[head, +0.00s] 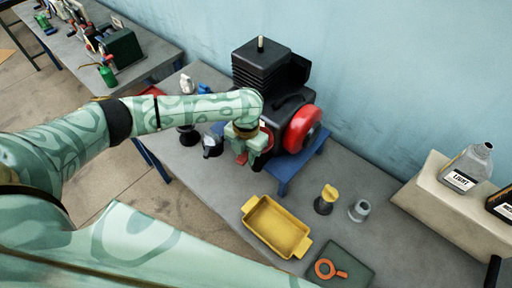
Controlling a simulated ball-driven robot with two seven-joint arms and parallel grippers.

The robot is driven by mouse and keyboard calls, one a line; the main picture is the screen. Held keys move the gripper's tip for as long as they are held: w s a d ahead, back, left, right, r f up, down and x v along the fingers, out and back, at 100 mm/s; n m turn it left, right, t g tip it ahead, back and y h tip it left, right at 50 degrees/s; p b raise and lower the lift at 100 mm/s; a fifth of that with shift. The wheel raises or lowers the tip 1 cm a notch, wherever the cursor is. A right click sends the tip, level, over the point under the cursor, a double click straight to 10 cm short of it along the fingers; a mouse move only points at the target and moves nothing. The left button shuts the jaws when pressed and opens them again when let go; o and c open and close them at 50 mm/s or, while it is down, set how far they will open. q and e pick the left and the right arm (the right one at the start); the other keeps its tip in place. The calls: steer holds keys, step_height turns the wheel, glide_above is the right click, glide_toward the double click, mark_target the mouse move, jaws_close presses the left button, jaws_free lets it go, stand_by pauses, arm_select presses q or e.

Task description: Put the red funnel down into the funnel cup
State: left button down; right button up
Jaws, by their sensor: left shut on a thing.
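My left gripper (241,152) is shut beside the engine, above the grey bench. A small red part of the red funnel (241,159) shows at its fingers; the rest is hidden by the gripper. A dark cup (323,207) with a yellow funnel-like piece (329,193) in it stands at the right on the bench. A grey cup-like piece (359,211) stands beside it. Two dark cup-like pieces (188,136) and (211,152) stand left of the gripper. I cannot tell which of these is the funnel cup. My right gripper is not in view.
A black engine with a red round cover (303,129) sits on a blue stand (284,182) just right of the gripper. A yellow tray (266,205) lies in front. An orange ring tool (326,268) lies on a dark mat (350,258). A grey bottle (467,167) stands on a beige block (429,196).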

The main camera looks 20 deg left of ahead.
arm_select(q)
steer(key=shift+r, duration=0.15)
step_height(320, 180, up, 3)
steer(key=p, duration=0.3)
steer(key=shift+r+p, duration=0.6)
steer(key=shift+r, duration=1.4)
